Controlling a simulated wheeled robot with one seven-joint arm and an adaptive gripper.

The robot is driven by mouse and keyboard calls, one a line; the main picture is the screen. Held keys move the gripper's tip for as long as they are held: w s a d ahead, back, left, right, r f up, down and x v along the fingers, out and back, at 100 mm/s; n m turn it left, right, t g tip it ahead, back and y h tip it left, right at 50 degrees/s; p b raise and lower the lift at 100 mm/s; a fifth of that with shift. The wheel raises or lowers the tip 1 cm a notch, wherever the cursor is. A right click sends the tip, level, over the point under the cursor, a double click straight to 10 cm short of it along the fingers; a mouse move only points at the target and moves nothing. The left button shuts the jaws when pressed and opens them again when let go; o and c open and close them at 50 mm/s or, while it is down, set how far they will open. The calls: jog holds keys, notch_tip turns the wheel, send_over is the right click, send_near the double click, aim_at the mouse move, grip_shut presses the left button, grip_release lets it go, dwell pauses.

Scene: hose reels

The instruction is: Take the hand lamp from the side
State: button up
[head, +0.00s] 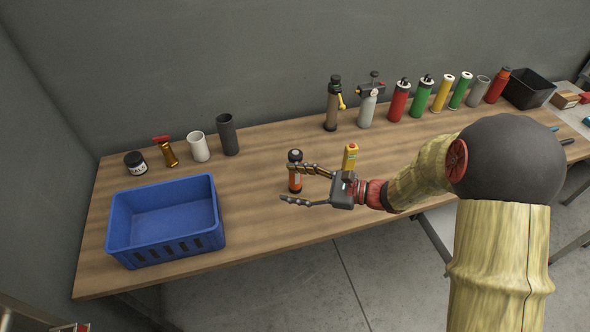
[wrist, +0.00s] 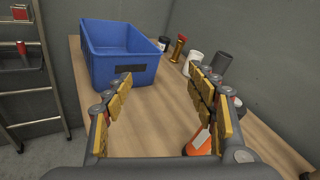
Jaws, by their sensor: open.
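The hand lamp (head: 295,183), an orange-red cylinder with a black head and a pale label, appears to stand upright on the wooden table. My gripper (head: 286,184) is open, its fingers pointing left across the table. In the head view the far finger crosses in front of the lamp. In the wrist view the lamp's orange body (wrist: 203,146) shows behind the right finger, which hides much of it.
A blue crate (head: 116,228) stands at the table's left. A yellow container (head: 350,157) stands close behind my gripper. A jar (head: 135,163), white cup (head: 199,147) and dark cylinder (head: 228,134) line the back left. Several bottles and canisters stand along the back right. Bare tabletop lies between crate and gripper.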

jog(key=w+d+f+m+t+h, duration=0.2)
jog(key=w+d+f+m+t, duration=0.4)
jog(key=w+f+m+t, duration=0.15)
jog(key=x, duration=0.8)
jog(key=shift+w+d+f+g+b, duration=0.15)
jog(key=shift+w+d+g+b, duration=0.05)
jog(key=shift+w+g+b, duration=0.2)
jog(key=shift+m, duration=0.25)
jog(key=shift+c, duration=0.6)
jog(key=c, duration=1.3)
